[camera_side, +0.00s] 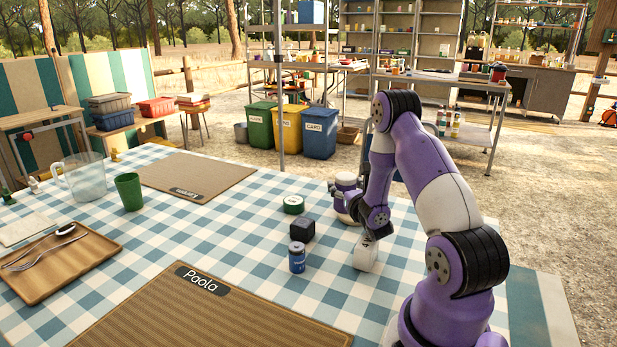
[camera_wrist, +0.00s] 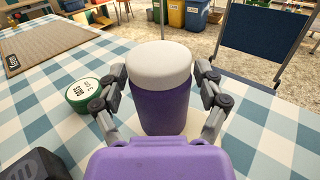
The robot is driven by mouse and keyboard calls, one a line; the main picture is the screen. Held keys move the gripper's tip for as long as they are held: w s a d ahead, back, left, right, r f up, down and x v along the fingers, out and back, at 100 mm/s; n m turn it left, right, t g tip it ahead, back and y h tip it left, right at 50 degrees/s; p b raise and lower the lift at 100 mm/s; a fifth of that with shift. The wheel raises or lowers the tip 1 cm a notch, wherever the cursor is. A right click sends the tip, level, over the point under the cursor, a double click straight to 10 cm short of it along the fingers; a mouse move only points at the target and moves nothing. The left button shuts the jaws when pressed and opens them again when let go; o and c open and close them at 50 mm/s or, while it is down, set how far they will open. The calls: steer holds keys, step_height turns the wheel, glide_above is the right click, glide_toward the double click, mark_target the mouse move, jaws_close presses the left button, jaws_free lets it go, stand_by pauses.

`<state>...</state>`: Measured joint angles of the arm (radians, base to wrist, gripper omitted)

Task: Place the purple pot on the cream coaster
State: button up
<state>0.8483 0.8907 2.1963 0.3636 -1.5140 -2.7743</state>
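The purple pot (camera_side: 346,183) has a white top and stands upright near the table's far right edge. In the wrist view the pot (camera_wrist: 163,105) fills the middle. My gripper (camera_wrist: 161,72) has one finger on each side of it. The fingertips are very close to the pot, partly behind its wide white lid, so contact is unclear. In the side view my gripper (camera_side: 345,193) is level with the pot. A pale area shows at the pot's foot. I cannot tell whether it is the cream coaster; in the wrist view the foot is hidden by my gripper's body.
A green tin (camera_side: 293,204), a dark block (camera_side: 302,228) and a blue can (camera_side: 297,257) stand left of the pot. Two brown placemats (camera_side: 195,177), a green cup (camera_side: 129,191), a jug (camera_side: 85,176) and a wooden tray (camera_side: 62,268) lie further left.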

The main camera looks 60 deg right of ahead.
mark_target(349, 188)
steer(key=shift+r, duration=0.1)
stand_by(0.3)
steer(key=shift+s+a, duration=0.2)
steer(key=shift+v, duration=1.75)
steer(key=shift+w+r, duration=0.1)
steer(key=shift+w, duration=0.05)
